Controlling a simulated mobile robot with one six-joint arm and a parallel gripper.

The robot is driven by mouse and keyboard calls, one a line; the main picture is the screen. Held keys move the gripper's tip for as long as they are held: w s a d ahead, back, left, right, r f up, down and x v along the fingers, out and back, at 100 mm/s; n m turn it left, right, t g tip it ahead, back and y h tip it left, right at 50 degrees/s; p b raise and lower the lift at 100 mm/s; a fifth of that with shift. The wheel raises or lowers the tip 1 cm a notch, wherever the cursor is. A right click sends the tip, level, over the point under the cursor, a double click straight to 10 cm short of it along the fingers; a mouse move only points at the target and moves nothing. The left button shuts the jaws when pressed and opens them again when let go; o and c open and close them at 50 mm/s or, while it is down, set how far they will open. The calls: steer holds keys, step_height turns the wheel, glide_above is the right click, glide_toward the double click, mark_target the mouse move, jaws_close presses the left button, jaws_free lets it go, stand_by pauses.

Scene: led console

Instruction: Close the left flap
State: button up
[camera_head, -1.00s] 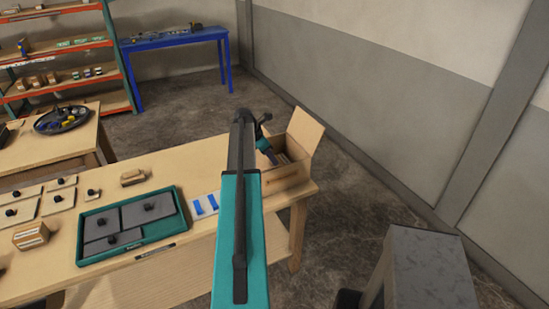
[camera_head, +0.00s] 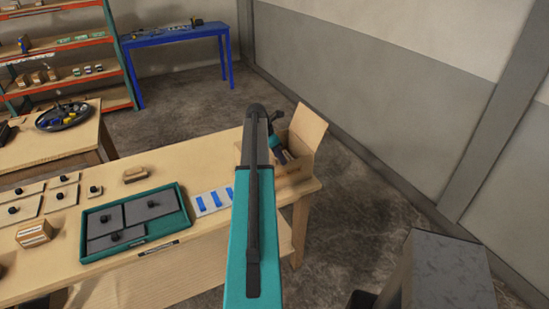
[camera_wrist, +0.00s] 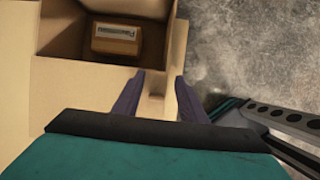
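An open cardboard box (camera_head: 295,172) stands at the right end of the wooden table. One flap (camera_head: 309,128) stands up on its right side. My arm covers the box's left side in the head view, so I cannot tell how the left flap stands there. In the wrist view the box (camera_wrist: 160,8) is at the top, with a small labelled carton (camera_wrist: 115,38) inside. A tan panel (camera_wrist: 85,78) lies along its near side; I cannot tell which flap or wall it is. My gripper (camera_wrist: 159,76) is open and empty at that near side, its fingers apart.
A blue-and-white card (camera_head: 212,201) and a green tray (camera_head: 136,222) of grey plates lie left of the box. A small wooden block (camera_head: 135,174) and several knobbed panels are further left. The floor right of the table is clear towards the wall.

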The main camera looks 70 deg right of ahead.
steer(key=shift+w+a, duration=0.25)
steer(key=shift+w, duration=0.2)
steer(key=shift+r, duration=0.1)
steer(key=shift+w+a+r+b, duration=0.2)
steer(key=shift+r+b, duration=0.1)
steer(key=shift+r, duration=0.15)
steer(key=b+v, duration=0.4)
steer(key=v, duration=0.8)
steer(key=shift+r, duration=0.35)
steer(key=shift+s+a, duration=0.1)
steer(key=shift+s, duration=0.05)
